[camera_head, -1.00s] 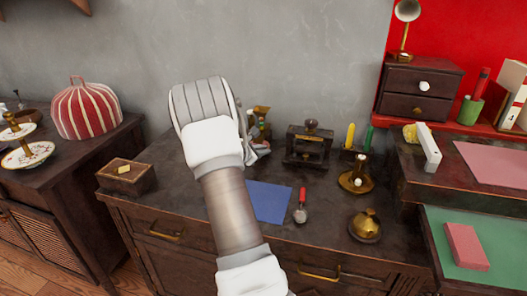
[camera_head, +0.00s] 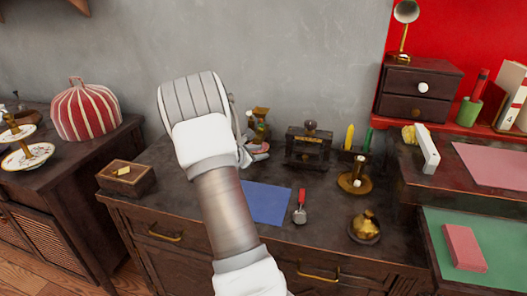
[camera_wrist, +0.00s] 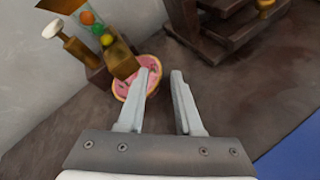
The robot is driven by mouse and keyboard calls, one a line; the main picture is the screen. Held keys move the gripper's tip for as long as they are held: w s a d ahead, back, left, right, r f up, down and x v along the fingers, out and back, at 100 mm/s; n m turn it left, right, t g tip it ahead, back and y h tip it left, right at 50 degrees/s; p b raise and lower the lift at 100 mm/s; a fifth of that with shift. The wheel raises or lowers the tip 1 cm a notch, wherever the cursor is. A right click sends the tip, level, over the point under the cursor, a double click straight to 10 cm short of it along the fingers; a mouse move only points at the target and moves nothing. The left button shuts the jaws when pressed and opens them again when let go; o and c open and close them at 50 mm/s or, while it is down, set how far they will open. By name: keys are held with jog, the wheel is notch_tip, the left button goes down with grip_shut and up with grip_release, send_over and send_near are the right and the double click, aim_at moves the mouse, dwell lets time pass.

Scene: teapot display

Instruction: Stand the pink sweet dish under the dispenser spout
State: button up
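The pink sweet dish (camera_wrist: 152,66) has a gold rim and stands by the foot of the dispenser in the wrist view. The dispenser (camera_wrist: 98,38) holds coloured balls, and its wooden spout block (camera_wrist: 123,63) covers part of the dish from this angle. My gripper (camera_wrist: 163,74) is open. Its left finger overlaps the dish in the picture, its right finger is clear of it, and counter shows between them. Whether the left finger touches the dish is unclear. In the head view the dispenser (camera_head: 260,116) is behind my gripper (camera_head: 248,154), and only a pinkish bit of the dish (camera_head: 261,147) shows.
A dark press-like stand (camera_head: 308,146) is right of the dispenser. A blue sheet (camera_head: 265,203), a red-handled scoop (camera_head: 300,208), a brass candlestick (camera_head: 355,181) and a brass bell-like piece (camera_head: 365,226) lie further right and forward. A wooden box (camera_head: 127,177) sits at the left edge.

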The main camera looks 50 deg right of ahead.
jog(key=p+v, duration=0.3)
jog(key=v, duration=1.1)
jog(key=shift+a+r, duration=0.15)
jog(key=shift+a, duration=0.25)
jog(key=shift+s, duration=0.1)
jog(key=s+a+r+m+t+y, duration=0.1)
jog(key=s+a+r+m+y, duration=0.35)
jog(key=s+a, duration=0.5)
jog(key=s+a+r+m+t+y, duration=0.2)
jog(key=s+a+r+m+y, duration=0.3)
jog(key=a, duration=0.7)
jog(key=s+a+r+m+t+y, duration=0.1)
jog(key=s+a+r+m+y, duration=0.3)
jog(key=s+a, duration=0.5)
notch_tip(320, 180, up, 23)
jog(key=w+p, duration=0.1)
jog(key=p, duration=2.1)
jog(key=shift+a+f+p, duration=0.2)
jog(key=shift+a+p, duration=0.1)
jog(key=shift+a, duration=0.15)
jog(key=shift+d+m+h, duration=0.1)
jog(key=shift+m+h, duration=0.15)
